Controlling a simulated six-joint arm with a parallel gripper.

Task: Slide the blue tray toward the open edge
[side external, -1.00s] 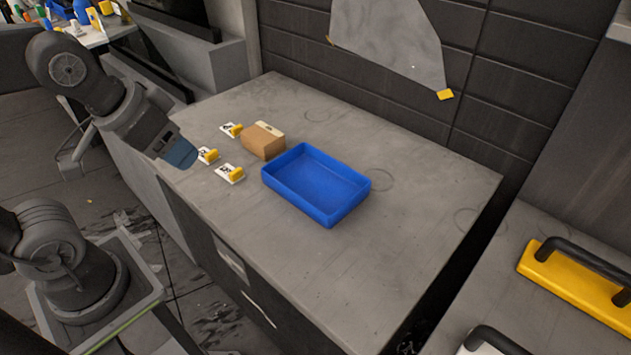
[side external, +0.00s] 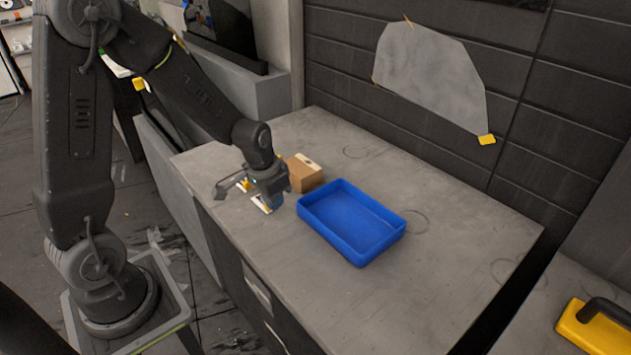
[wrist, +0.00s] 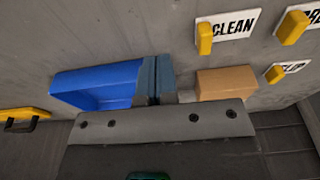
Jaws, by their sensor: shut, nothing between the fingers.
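The blue tray (side external: 350,222) is open, empty and shallow, and lies flat on the grey counter (side external: 455,235). My gripper (side external: 268,203) is low over the counter by the tray's left end, with its fingers closed and nothing between them. In the wrist view the shut fingers (wrist: 155,80) are right beside the end of the blue tray (wrist: 95,85) and overlap it in the picture. I cannot tell whether they touch it. My gripper body hides part of the tray's near side there.
A brown box (side external: 304,174) stands close to my gripper; it also shows in the wrist view (wrist: 226,84). The counter right of the tray is clear. A dark gap separates it from a surface holding a yellow tool (side external: 597,325).

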